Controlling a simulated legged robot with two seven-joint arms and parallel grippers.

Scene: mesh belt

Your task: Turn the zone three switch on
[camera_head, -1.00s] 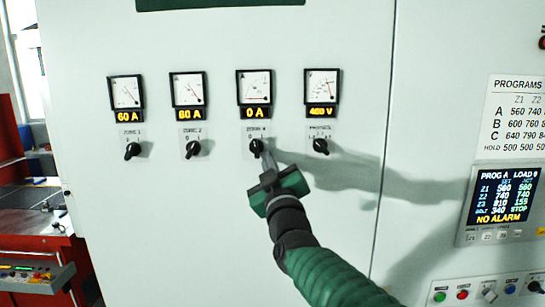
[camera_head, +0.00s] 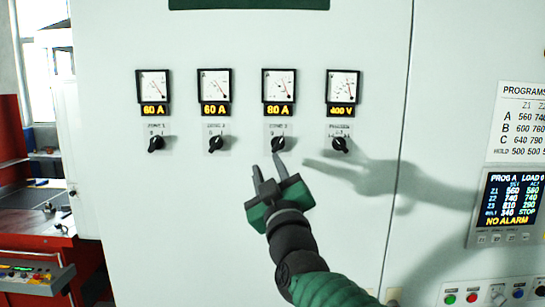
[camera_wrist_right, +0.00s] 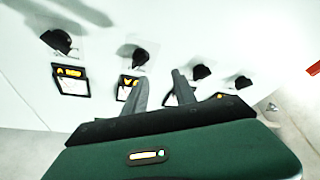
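The zone three switch (camera_head: 278,144) is a small black knob, third from the left on the pale cabinet front. My left gripper is not in view.
The zone one (camera_head: 156,144) and zone two (camera_head: 215,144) knobs are to the left, and another knob (camera_head: 340,145) is under the voltmeter to the right. A lit display (camera_head: 510,198) shows NO ALARM. The panel below the knobs is bare.

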